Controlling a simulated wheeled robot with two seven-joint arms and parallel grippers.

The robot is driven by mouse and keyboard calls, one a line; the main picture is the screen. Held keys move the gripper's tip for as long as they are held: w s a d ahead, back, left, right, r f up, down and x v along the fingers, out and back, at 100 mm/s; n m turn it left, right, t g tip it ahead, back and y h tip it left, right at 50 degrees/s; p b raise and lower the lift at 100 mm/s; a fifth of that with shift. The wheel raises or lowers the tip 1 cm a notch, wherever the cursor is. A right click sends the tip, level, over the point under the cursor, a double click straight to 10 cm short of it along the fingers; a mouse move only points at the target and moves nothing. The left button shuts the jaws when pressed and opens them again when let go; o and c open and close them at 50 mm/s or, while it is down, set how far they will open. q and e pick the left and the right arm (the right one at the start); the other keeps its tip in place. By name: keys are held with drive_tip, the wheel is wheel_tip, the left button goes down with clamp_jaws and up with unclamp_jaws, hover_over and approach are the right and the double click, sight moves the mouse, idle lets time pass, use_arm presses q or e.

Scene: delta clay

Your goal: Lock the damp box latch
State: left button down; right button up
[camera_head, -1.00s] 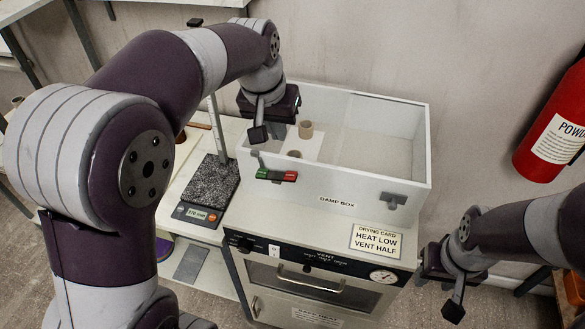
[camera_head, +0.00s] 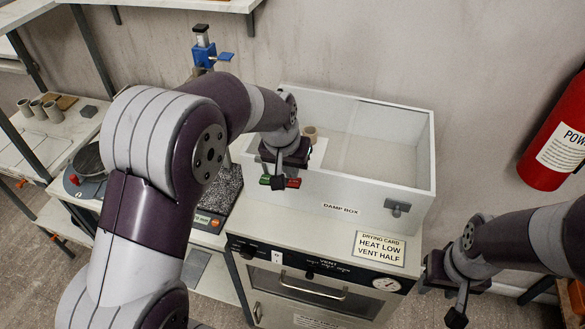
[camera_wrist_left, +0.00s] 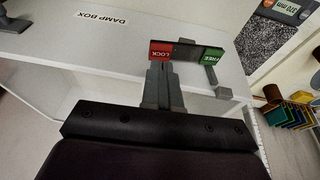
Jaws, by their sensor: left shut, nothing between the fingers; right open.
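The damp box (camera_head: 310,190) is a white open-topped box on the cabinet. On its front wall is a latch plate with a red LOCK part (camera_wrist_left: 161,51) and a green FREE part (camera_wrist_left: 212,56) in the left wrist view. A grey bent latch piece (camera_wrist_left: 213,78) shows by the FREE end. My left gripper (camera_head: 279,181) is shut and empty in front of the plate, with its fingertips (camera_wrist_left: 160,68) just below the LOCK part; contact cannot be told. In the head view the gripper partly covers the plate. My right gripper (camera_head: 457,312) is open, right of the cabinet.
A grey fitting (camera_head: 397,208) is on the box's right front. A drying card (camera_head: 379,247) and a dial (camera_head: 386,284) are on the cabinet below. A blue-topped stand (camera_head: 205,50) rises behind my left arm. A fire extinguisher (camera_head: 557,145) hangs at right.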

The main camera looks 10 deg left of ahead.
sight(299, 184)
use_arm(q)
drive_tip(key=shift+d+f, duration=0.1)
drive_tip(key=shift+f, duration=0.7)
drive_tip(key=shift+d+f+b, duration=0.35)
drive_tip(key=shift+d+f, duration=0.3)
drive_tip(key=shift+d, duration=0.1)
drive_tip(key=shift+r, duration=0.1)
drive_tip(key=shift+r+p, duration=0.75)
